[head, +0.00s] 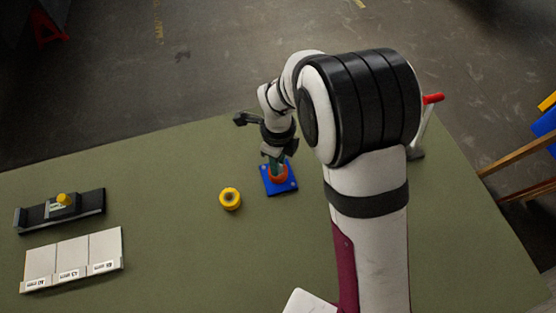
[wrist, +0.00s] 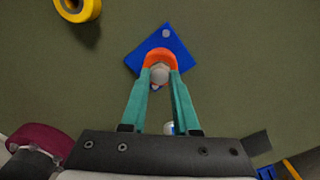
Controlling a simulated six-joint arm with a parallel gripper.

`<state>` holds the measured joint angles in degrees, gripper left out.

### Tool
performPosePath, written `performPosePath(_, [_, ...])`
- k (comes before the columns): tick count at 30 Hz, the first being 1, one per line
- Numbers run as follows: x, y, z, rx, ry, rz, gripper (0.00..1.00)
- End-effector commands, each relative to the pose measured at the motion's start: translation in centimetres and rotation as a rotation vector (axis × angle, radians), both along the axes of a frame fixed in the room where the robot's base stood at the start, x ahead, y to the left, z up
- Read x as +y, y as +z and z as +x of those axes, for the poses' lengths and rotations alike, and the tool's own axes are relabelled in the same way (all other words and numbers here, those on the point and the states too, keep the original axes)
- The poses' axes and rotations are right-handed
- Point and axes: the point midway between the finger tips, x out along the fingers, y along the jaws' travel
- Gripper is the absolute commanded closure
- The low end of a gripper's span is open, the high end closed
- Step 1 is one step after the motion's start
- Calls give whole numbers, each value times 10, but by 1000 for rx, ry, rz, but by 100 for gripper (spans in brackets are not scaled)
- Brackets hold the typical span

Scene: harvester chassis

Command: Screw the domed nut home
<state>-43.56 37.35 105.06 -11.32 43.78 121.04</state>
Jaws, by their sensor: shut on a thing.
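A yellow ring (head: 230,198) lies left of the plate; it also shows in the wrist view (wrist: 88,10). A black holder with a yellow knob (head: 63,199) and a white labelled tray (head: 73,258) are far left. A red-handled object (head: 432,99) stands at the right edge.

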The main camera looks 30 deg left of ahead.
Motion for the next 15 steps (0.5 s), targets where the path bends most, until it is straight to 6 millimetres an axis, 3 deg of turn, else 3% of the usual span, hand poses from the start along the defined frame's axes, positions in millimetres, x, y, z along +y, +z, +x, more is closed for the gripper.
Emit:
performPosePath(2, [0,0,0,1,1,-1,100])
performPosePath(3, [0,0,0,1,1,-1,64])
performPosePath(5, [0,0,0,1,2,-1,54])
performPosePath(12, [0,0,0,1,4,0,54])
performPosePath(15, [0,0,0,0,131,0,54])
